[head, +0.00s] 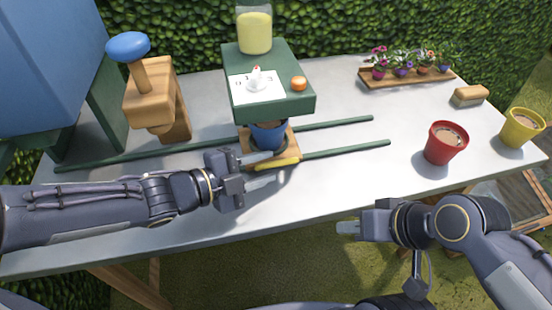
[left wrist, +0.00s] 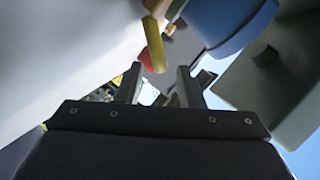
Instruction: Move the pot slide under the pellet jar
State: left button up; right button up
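The pot slide (head: 291,141) is a small wooden plate between two green rails. It carries a blue pot (head: 270,134) and has a yellow bar handle (head: 279,164) at its front. The green dispenser box partly hides the pot from above. The pellet jar (head: 255,32), clear with yellow contents, stands on top of the box. My left gripper (head: 266,168) is open at the left end of the yellow handle. In the left wrist view the handle (left wrist: 154,45) lies just beyond the parted fingers (left wrist: 160,88). My right gripper (head: 347,228) hangs off the table's front edge; its opening is unclear.
The green box (head: 270,105) holds a dial and an orange knob (head: 299,83). A wooden press with a blue knob (head: 128,46) stands left. A red pot (head: 446,143), a yellow pot (head: 521,128) and a flower tray (head: 408,82) are right. The front table is clear.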

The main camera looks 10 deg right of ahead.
pick_arm(q)
jog(key=shift+p+v, duration=0.35)
jog(key=shift+v, duration=1.35)
jog(key=shift+w, duration=0.1)
